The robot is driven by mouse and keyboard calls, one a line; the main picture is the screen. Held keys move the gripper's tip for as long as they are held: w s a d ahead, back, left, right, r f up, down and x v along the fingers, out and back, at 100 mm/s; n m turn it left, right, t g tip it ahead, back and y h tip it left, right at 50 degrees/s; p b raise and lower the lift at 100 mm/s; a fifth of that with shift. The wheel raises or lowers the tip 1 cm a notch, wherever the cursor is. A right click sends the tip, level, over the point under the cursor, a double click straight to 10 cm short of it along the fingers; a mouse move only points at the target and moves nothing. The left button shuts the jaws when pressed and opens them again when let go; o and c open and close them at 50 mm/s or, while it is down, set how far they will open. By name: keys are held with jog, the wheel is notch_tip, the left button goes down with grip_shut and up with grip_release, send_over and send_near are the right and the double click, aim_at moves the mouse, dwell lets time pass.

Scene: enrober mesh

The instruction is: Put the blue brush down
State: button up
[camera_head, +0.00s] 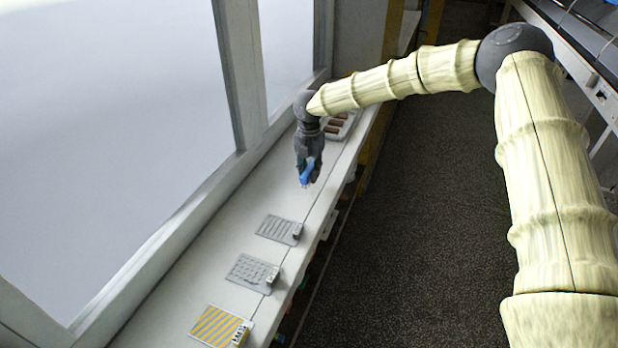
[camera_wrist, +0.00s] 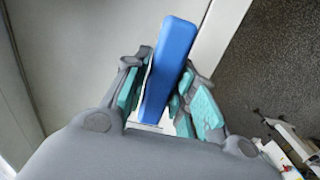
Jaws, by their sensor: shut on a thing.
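The blue brush (camera_head: 306,172) is held in my gripper (camera_head: 309,175) above the white ledge (camera_head: 258,195). In the wrist view the blue brush (camera_wrist: 169,70) stands between the teal-padded fingers of my gripper (camera_wrist: 162,95), which are shut on it. Its blue back faces the wrist camera, and its white underside shows only along the edges.
A grey ridged mat (camera_head: 279,229), a grey dimpled mat (camera_head: 252,271) and a yellow-striped mat (camera_head: 217,326) lie along the ledge towards the front. A white tray with brown bars (camera_head: 339,126) stands behind my gripper. Windows border the left; dark floor (camera_head: 420,220) lies right.

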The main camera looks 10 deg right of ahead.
aim_at(309, 168)
jog(key=shift+f+p, duration=0.75)
jog(key=shift+f, duration=0.95)
jog(key=shift+f, duration=0.1)
jog(key=o, duration=1)
jog(key=shift+o, duration=0.2)
notch_tip(309, 168, up, 12)
jog(key=b, duration=0.3)
jog(key=shift+r, duration=0.2)
